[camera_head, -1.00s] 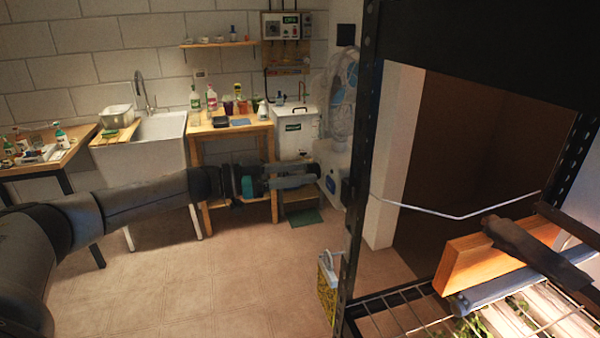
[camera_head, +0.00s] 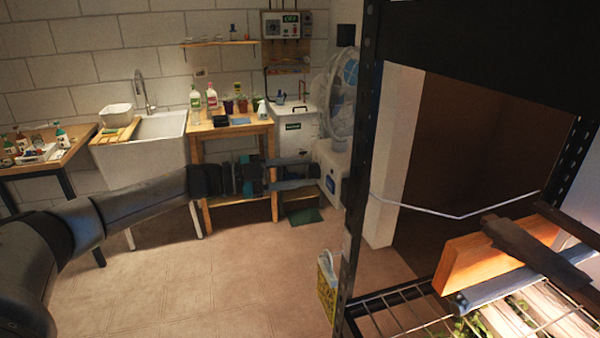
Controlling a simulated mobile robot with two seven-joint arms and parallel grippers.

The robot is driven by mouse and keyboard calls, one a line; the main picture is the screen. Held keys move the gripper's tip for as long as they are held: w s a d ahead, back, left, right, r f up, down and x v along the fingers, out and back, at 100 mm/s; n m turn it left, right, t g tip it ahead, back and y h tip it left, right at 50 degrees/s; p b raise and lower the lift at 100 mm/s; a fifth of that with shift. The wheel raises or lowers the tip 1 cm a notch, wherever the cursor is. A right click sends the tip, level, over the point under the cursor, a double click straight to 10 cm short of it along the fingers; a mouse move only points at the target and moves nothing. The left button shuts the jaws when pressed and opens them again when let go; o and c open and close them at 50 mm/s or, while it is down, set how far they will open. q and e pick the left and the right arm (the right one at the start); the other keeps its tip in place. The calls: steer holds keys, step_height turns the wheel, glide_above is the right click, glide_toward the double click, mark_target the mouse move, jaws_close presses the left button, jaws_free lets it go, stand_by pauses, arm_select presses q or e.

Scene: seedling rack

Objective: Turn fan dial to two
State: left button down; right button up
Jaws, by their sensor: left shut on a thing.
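The white standing fan (camera_head: 344,80) stands by the back wall, just left of the black rack post. Its white base (camera_head: 331,157) faces my left gripper. My left gripper (camera_head: 317,171) reaches in from the left, with its two long grey fingers against the front of the fan base. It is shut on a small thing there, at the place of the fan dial. The dial itself is too small and covered to make out, so its setting cannot be read. Two dark bars at the right, over the rack shelf, may be my right gripper; I cannot tell.
The black rack post (camera_head: 357,200) stands close on the right, beside the fan. A wooden table (camera_head: 235,128) with bottles and pots stands behind my left arm, left of a white cabinet (camera_head: 297,135). A yellow box (camera_head: 327,288) stands low by the post.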

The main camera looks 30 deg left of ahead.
arm_select(q)
steer(key=shift+m, duration=1.4)
steer(key=shift+c, duration=2.2)
jaws_free()
